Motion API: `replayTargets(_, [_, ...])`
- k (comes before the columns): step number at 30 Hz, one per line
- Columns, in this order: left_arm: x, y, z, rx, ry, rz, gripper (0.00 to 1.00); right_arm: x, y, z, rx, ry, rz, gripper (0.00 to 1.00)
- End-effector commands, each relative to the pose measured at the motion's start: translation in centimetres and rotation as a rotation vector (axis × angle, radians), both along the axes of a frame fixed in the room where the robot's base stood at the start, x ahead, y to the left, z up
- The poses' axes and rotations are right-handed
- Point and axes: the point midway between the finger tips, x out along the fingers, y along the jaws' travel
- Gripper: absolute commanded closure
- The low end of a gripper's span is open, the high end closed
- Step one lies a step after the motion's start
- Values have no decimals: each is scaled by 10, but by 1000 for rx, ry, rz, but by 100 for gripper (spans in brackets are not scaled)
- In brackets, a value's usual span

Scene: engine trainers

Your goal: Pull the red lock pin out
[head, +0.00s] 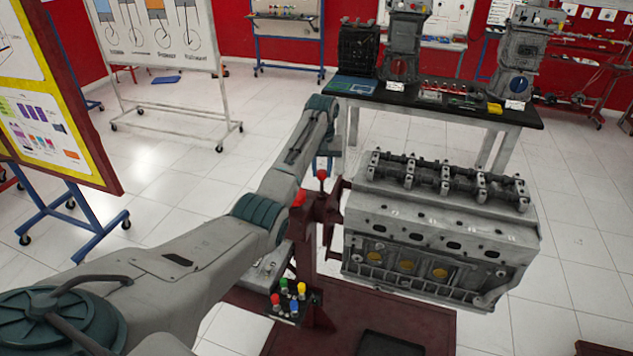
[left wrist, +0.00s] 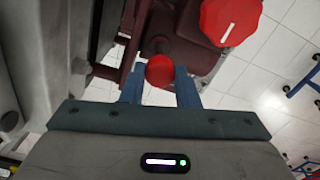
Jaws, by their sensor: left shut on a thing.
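The red lock pin (head: 322,174) shows as a round red knob at the top of the dark red engine stand (head: 322,210), left of the engine block. In the left wrist view the pin's red ball (left wrist: 159,71) sits between the two blue fingers. My left gripper (head: 323,168) reaches down to it from above, and its fingers (left wrist: 160,85) are shut on the pin. My right gripper is in neither view.
A larger faceted red knob (left wrist: 230,20) is close beside the pin. The grey engine block (head: 440,235) is mounted right of the stand. Small coloured knobs (head: 289,297) sit low on the stand. A black-topped bench (head: 430,98) stands behind; the tiled floor at left is open.

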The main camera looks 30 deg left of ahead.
Motion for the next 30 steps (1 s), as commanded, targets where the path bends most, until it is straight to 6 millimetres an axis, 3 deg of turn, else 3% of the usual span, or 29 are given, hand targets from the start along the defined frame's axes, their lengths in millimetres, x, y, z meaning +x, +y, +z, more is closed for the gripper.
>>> replayTargets(5, [3,1,6,1,0,0,100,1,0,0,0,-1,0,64])
replayTargets(11, [3,1,7,1,-3,1,100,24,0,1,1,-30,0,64])
replayTargets(12, [3,1,7,1,-3,1,64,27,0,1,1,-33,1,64])
replayTargets(15, [3,1,7,0,-1,0,50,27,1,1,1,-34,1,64])
replayTargets(25, [3,0,8,0,0,0,50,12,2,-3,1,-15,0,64])
replayTargets(30, [3,0,30,1,-4,0,50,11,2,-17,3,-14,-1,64])
